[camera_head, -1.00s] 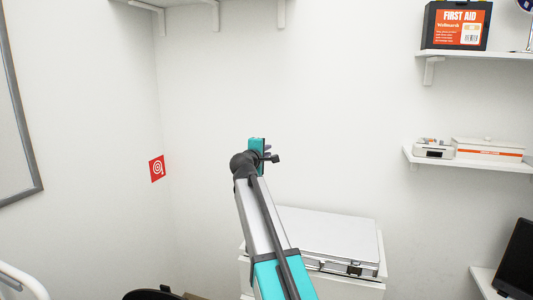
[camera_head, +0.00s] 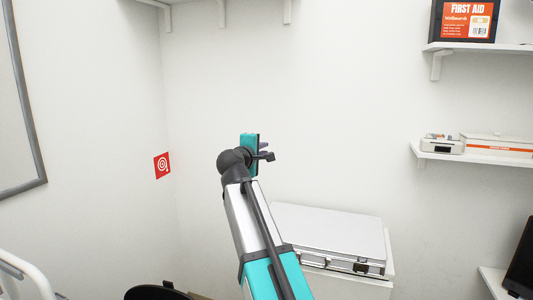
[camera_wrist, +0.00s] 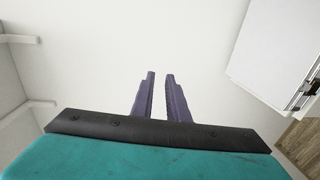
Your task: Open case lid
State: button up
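The silver-grey case (camera_head: 330,232) lies flat on a white cabinet in the head view, right of my arm. Its lid looks shut, and dark latches show on its front edge. Part of the case also shows at the right edge of the wrist view (camera_wrist: 273,50), with a latch (camera_wrist: 303,92) on its side. My gripper (camera_head: 266,152) is raised above and left of the case, apart from it. In the wrist view its two purple fingers (camera_wrist: 161,76) stand apart with a narrow gap, holding nothing. My arm hides the cabinet's left part in the head view.
Wall shelves at the right hold a first aid box (camera_head: 466,20), a small grey device (camera_head: 442,144) and a white box (camera_head: 497,146). A dark screen (camera_head: 520,265) is at the lower right. A black round object (camera_head: 157,292) is at the bottom. The wall above the case is clear.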

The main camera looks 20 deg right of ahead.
jog(key=shift+b+v, duration=0.3)
jog(key=shift+v, duration=1.25)
